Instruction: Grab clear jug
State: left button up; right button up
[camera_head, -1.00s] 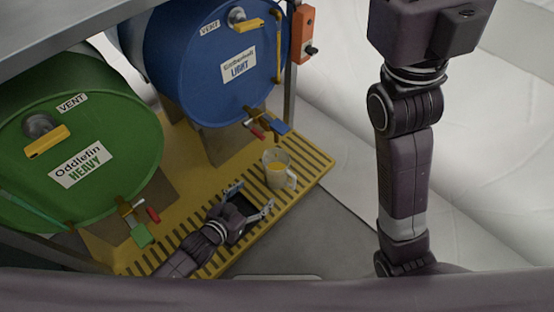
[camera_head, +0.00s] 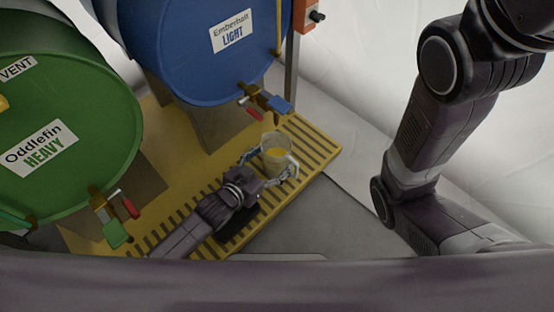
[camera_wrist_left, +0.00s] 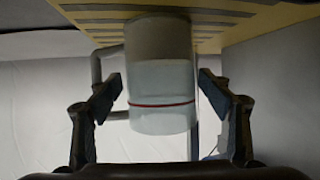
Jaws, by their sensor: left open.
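My left gripper (camera_head: 270,165) is open, with one finger on either side of the jug. In the left wrist view the jug (camera_wrist_left: 161,85) stands between the two open fingers (camera_wrist_left: 160,105), with a red line around it. A gap shows between each finger and the jug wall, and the handle shows at the left. My right gripper is out of view; only its arm shows on the right.
The blue barrel's tap (camera_head: 262,98) juts out just behind the jug. Grey floor lies in front of the platform.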

pick_arm(q)
jog(key=shift+b+x, duration=0.4)
jog(key=shift+x, duration=0.65)
jog(key=shift+c, duration=0.7)
jog(key=c, duration=1)
jog(key=shift+r, duration=0.1)
jog(key=shift+c, duration=0.4)
